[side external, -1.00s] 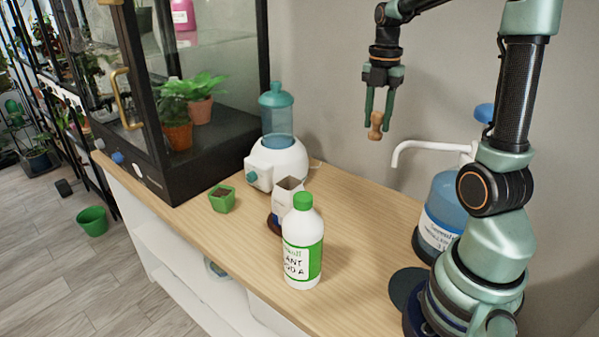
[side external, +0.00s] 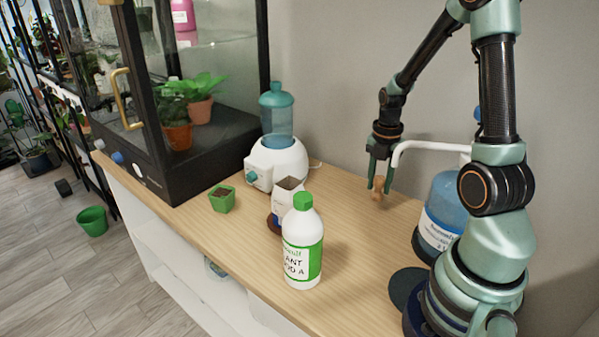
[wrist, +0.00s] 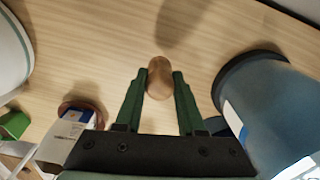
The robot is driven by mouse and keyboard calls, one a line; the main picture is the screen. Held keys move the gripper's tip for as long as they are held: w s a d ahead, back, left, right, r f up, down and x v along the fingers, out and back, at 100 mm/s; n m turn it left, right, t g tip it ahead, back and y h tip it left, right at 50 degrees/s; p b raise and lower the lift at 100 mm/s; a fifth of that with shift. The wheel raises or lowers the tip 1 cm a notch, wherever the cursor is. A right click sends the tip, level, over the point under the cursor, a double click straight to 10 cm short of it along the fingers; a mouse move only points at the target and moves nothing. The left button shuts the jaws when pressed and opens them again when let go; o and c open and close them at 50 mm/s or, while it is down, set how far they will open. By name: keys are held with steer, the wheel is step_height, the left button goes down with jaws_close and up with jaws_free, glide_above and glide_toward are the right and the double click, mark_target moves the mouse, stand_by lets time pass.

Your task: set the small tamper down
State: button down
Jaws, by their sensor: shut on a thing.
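The small tamper (side external: 378,188) is a small brown wooden piece held upright between my gripper's green fingers. My gripper (side external: 379,180) points down and is shut on it, low over the back part of the wooden bench (side external: 340,240). In the wrist view the tamper (wrist: 160,76) shows end-on between the fingertips of my gripper (wrist: 160,84). Its shadow lies apart from it on the bench. I cannot tell whether its lower end touches the wood.
A white dispenser (side external: 280,160), a carton (side external: 286,195), a green pot (side external: 222,198) and a white bottle with green cap (side external: 302,245) stand left. Bench around the tamper is clear.

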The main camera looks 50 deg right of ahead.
mark_target(377, 195)
steer(key=shift+f, duration=2.1)
steer(key=shift+f, duration=0.15)
steer(key=c, duration=0.5)
jaws_free()
